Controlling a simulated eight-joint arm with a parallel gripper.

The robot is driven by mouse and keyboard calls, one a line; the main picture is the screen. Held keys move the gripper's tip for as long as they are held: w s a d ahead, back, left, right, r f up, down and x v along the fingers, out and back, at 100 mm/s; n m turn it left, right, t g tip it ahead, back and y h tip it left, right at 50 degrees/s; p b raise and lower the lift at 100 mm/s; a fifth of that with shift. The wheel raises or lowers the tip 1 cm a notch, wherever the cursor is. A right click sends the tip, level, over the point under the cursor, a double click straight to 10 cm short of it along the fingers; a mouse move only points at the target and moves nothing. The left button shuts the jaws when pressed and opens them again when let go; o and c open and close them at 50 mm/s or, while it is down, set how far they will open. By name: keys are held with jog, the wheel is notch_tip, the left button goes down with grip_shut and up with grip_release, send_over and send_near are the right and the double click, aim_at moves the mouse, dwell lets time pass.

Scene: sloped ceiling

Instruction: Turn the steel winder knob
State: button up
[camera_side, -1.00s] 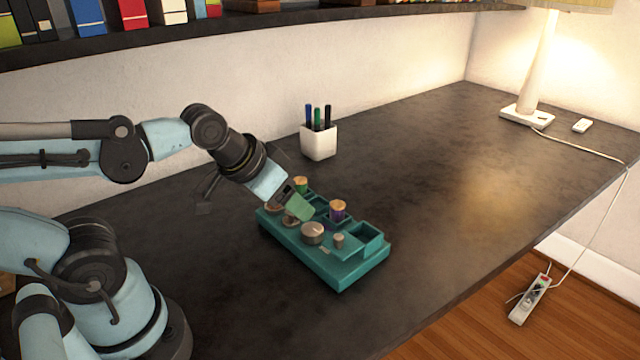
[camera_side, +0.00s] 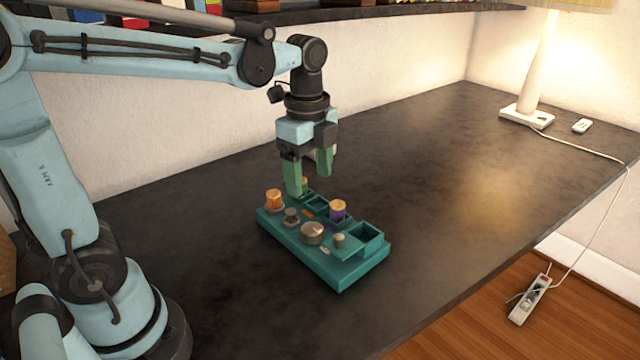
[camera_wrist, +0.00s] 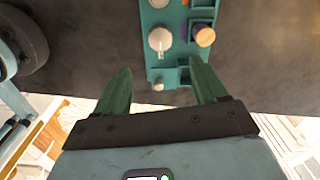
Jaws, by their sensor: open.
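A teal winder block (camera_side: 340,280) lies on the dark desk. The large round steel knob (camera_side: 313,233) stands on its near side, with a lighter pointer mark on top; it also shows in the wrist view (camera_wrist: 160,40). A smaller grey knob (camera_side: 291,217) and a small peg knob (camera_side: 339,241) flank it. My gripper (camera_side: 310,183) is open and empty, pointing down above the block's far side. In the wrist view its green fingers (camera_wrist: 160,66) are apart, with the large knob beyond the tips.
An orange-topped spool (camera_side: 274,199) stands at the block's left end, and a purple spool with an orange top (camera_side: 338,210) in its middle. A lamp (camera_side: 536,80) is far right; the desk between is clear.

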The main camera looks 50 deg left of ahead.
aim_at(311, 228)
notch_tip(311, 228, down, 12)
jog(key=shift+w+r, duration=0.1)
dwell(0.5)
jog(key=c, duration=1.1)
jog(key=shift+o, duration=0.2)
jog(key=shift+n, duration=0.4)
